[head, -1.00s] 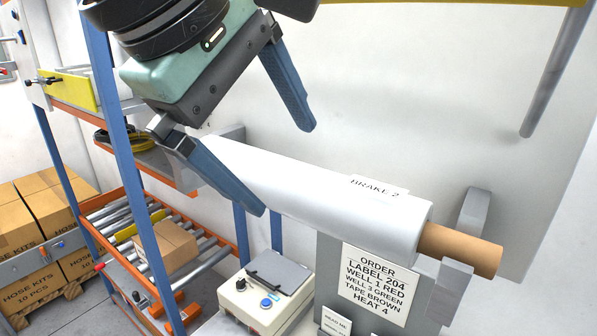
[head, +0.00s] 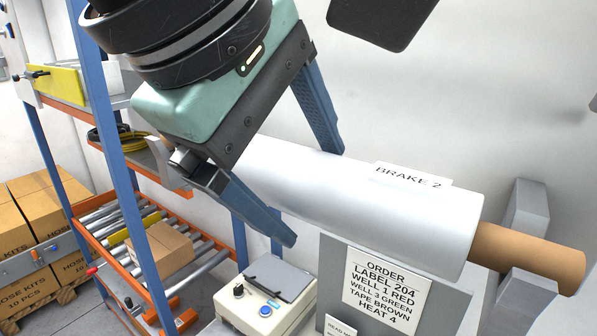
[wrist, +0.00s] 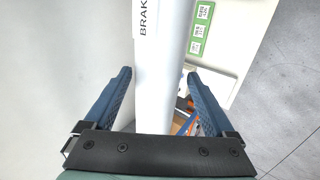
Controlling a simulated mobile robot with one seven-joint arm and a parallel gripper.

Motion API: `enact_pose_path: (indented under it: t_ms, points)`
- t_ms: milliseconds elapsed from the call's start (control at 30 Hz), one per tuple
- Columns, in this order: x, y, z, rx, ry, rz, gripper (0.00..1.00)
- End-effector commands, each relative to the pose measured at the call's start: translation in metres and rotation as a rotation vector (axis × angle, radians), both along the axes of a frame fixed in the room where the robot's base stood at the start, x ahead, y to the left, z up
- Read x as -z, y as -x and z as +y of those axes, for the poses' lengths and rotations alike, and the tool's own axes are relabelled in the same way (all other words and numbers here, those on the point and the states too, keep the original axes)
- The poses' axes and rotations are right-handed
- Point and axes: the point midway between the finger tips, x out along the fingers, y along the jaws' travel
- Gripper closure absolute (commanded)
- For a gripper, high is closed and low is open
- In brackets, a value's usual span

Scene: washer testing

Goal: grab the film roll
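The film roll (head: 385,210) is a large white cylinder on a brown core (head: 528,256), lying across grey brackets, with a "BRAKE 2" label on its top. My gripper (head: 318,197) is open over the left part of the roll, one blue finger on the far side and one on the near side. In the wrist view the roll (wrist: 160,80) runs between the two spread fingers of my gripper (wrist: 158,75), with visible gaps at both sides. The roll's left end is hidden behind my gripper.
A grey order board (head: 385,285) stands just in front of the roll. A small sealing device (head: 265,295) with knobs sits below. At left are a blue-post shelf (head: 118,150), a roller rack with a carton (head: 165,250), and stacked hose-kit boxes (head: 30,220).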

Motion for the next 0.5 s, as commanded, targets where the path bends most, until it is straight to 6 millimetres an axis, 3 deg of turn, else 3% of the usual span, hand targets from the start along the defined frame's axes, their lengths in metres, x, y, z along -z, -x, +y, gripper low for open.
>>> enact_pose_path:
  t_ms: [33, 400, 500]
  points:
    - [0.0002, -0.0002, 0.0001, 0.0, 0.0, 0.0, 0.22]
    - [0.0005, -0.0004, 0.0001, 0.0, -0.001, 0.001, 0.88]
    - [0.0003, -0.0004, 0.0001, 0.0, -0.001, 0.001, 1.0]
